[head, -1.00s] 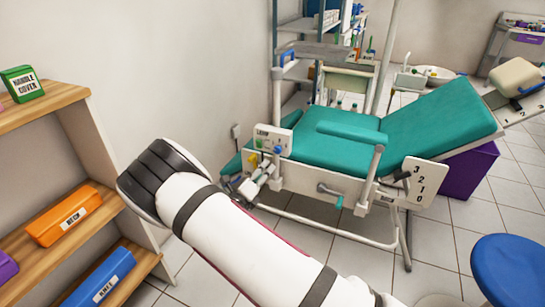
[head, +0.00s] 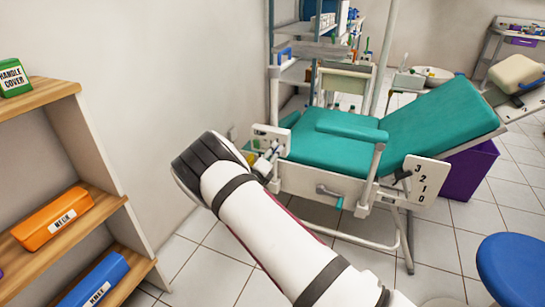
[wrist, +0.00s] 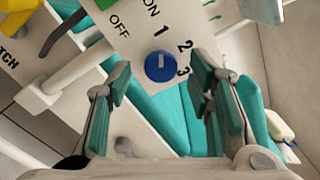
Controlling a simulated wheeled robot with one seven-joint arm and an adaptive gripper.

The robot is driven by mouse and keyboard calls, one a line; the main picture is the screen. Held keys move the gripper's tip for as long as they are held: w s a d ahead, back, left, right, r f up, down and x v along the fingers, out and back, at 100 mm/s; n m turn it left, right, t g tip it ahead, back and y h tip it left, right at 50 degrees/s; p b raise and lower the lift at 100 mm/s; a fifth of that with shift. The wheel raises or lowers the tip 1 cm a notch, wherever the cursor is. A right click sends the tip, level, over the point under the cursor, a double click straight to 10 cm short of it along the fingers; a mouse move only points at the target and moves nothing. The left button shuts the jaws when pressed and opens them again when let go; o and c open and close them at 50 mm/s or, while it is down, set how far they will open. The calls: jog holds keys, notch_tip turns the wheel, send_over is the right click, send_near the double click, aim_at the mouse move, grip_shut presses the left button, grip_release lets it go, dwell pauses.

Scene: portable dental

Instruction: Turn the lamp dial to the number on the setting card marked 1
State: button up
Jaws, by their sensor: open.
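A round blue dial (wrist: 160,66) with a short white mark sits on a white panel printed OFF, ON, 1, 2 and 3, seen in the wrist view. I cannot tell which label the mark faces. The panel also shows in the head view (head: 264,133), at the chair's near left corner. My gripper (wrist: 158,76) is open and empty. Its fingers frame the dial from either side in the wrist view, and the dial appears beyond the tips, with no visible contact. In the head view my arm hides much of this area. No setting card marked 1 is recognisable.
The teal dental chair (head: 335,150) stands behind the panel. A white plate (head: 420,182) printed 3, 2, 1, 0 with a dark lever is on its right. A wooden shelf (head: 100,215) is at left, a blue stool (head: 512,270) at lower right.

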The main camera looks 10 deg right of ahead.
jog(key=shift+w+d, duration=0.3)
jog(key=shift+c, duration=0.4)
grip_shut()
jog(key=shift+m, duration=0.3)
jog(key=shift+m+p, duration=2.4)
jog(key=shift+m, duration=9.4)
